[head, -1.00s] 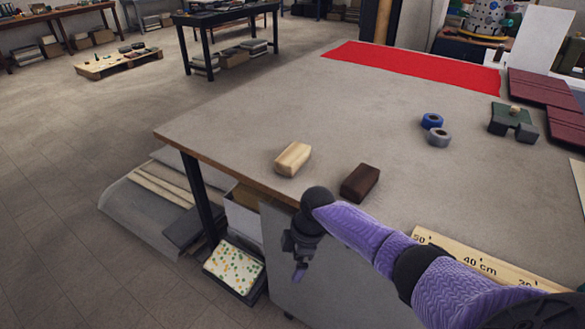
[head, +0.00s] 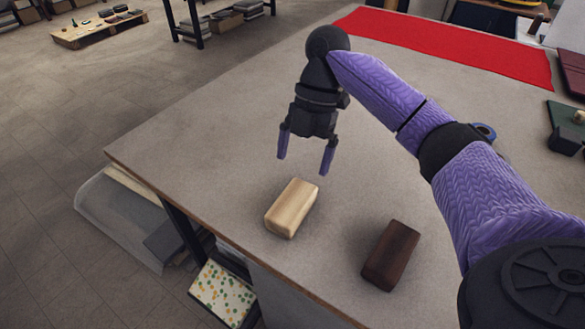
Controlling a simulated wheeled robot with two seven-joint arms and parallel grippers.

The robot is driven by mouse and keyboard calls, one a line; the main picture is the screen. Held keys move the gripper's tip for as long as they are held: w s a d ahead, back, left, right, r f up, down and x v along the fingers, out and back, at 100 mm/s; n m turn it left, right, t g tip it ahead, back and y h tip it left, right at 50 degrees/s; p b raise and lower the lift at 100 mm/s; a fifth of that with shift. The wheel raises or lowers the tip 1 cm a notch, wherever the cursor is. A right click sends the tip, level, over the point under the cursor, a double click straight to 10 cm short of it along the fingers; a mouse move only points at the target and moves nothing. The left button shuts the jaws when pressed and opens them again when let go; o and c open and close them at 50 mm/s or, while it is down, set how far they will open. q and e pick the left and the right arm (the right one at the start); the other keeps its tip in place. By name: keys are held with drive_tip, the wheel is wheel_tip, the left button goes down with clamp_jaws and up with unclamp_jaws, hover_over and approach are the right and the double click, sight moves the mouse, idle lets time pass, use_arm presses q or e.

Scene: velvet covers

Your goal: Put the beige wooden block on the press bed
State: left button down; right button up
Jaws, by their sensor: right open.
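The beige wooden block (head: 292,208) lies on the grey table top (head: 215,150) near its front left edge. My right gripper (head: 304,167) is open and empty, pointing down, above and just behind the beige block. Its two purple fingers are apart, and they do not appear to touch the block. A dark green press-like piece (head: 566,125) is partly in view at the right edge; I cannot tell whether it holds the press bed. My left gripper is not in view.
A dark brown block (head: 390,255) lies to the right of the beige one. A red cloth (head: 450,45) lies along the back of the table. A blue roll (head: 485,131) is partly hidden behind my right arm. The table left of the gripper is clear.

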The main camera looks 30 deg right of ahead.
sight(293, 200)
drive_tip(key=b+x, duration=0.1)
drive_tip(key=x, duration=0.2)
drive_tip(key=b+x, duration=0.1)
drive_tip(key=x, duration=0.2)
drive_tip(key=b+x, duration=0.1)
drive_tip(key=x, duration=0.2)
drive_tip(key=shift+w+d+f, duration=0.1)
drive_tip(key=shift+w+f, duration=0.1)
drive_tip(key=shift+f, duration=0.4)
drive_tip(key=shift+r, duration=0.1)
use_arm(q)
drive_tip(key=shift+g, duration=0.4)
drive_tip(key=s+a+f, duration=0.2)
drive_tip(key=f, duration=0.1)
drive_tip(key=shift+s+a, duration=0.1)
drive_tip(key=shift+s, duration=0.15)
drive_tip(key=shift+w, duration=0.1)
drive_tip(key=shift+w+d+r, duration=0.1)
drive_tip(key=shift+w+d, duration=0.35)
use_arm(e)
drive_tip(key=shift+f, duration=0.25)
